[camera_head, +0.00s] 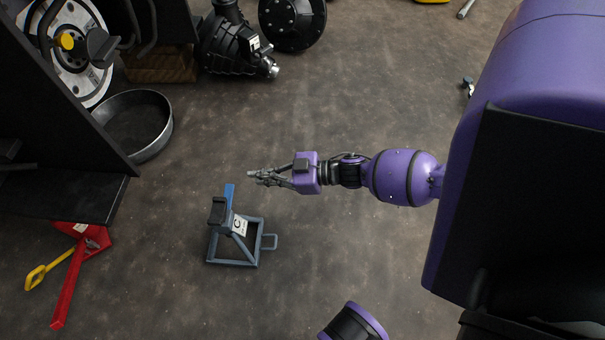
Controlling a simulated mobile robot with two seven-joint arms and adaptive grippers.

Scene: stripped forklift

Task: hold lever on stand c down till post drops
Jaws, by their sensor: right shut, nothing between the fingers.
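Stand c (240,229) is a grey-blue jack stand with a white label marked C. It stands upright on the floor left of centre, with a dark saddle (217,210) on top of its post. Its blue lever (229,193) sticks out from the stand toward the back. My right gripper (251,177) comes in from the right, shut and empty. Its fingertips are just right of and behind the lever's end, with a small gap in the picture. I cannot tell their height above the lever. My left gripper is not in view.
A red jack with a red handle (68,287) and a yellow bar (36,275) lies at the left, beside dark forklift bodywork (60,200). A round metal pan (130,125) and a dark motor unit (232,45) are farther back. The floor around the stand is clear.

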